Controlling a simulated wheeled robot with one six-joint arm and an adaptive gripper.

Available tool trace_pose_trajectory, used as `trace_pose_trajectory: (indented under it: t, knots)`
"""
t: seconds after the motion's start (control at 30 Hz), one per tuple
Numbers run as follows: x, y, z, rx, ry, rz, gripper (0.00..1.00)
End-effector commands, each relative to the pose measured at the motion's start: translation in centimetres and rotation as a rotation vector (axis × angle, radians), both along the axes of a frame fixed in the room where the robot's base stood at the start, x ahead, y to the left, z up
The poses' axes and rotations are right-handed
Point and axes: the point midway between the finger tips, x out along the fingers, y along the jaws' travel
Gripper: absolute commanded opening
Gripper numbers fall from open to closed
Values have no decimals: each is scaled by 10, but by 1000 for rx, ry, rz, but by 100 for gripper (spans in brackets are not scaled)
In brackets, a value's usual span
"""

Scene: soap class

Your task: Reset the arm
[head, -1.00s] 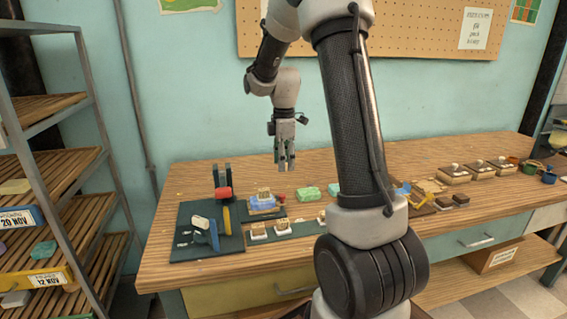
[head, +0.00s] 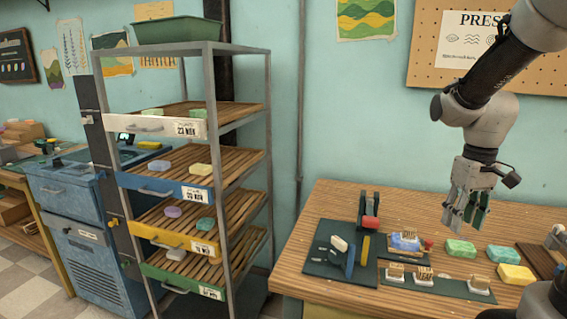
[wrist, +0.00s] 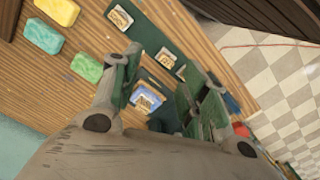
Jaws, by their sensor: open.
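My gripper (head: 467,208) hangs in the air above the wooden workbench (head: 300,262), pointing down, at the right of the head view. It is open and empty. In the wrist view its two green-padded fingers (wrist: 160,95) stand apart with the bench below them. Below and left of it, a blue block with a stamp (head: 404,243) sits on a dark mat. Green soap bars (head: 461,249) and a yellow bar (head: 515,274) lie on the bench to the right. Nothing touches the fingers.
A slatted drying rack (head: 205,150) with labelled shelves and several soap bars stands left of the bench. White-based stamps (head: 396,272) lie along the bench front. The air around my gripper looks clear.

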Motion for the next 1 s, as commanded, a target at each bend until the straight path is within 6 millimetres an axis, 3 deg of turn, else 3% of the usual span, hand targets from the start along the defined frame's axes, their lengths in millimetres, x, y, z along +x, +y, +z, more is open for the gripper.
trace_pose_trajectory:
  t: [0.2, 0.4, 0.6, 1.0]
  knots:
    - [-76, 24, 38, -3, -138, -205, 44]
    - [-120, 36, 57, 11, -287, -190, 44]
    - [-128, 41, 76, 22, -394, -163, 44]
    - [-128, 43, 79, 24, -405, -154, 44]
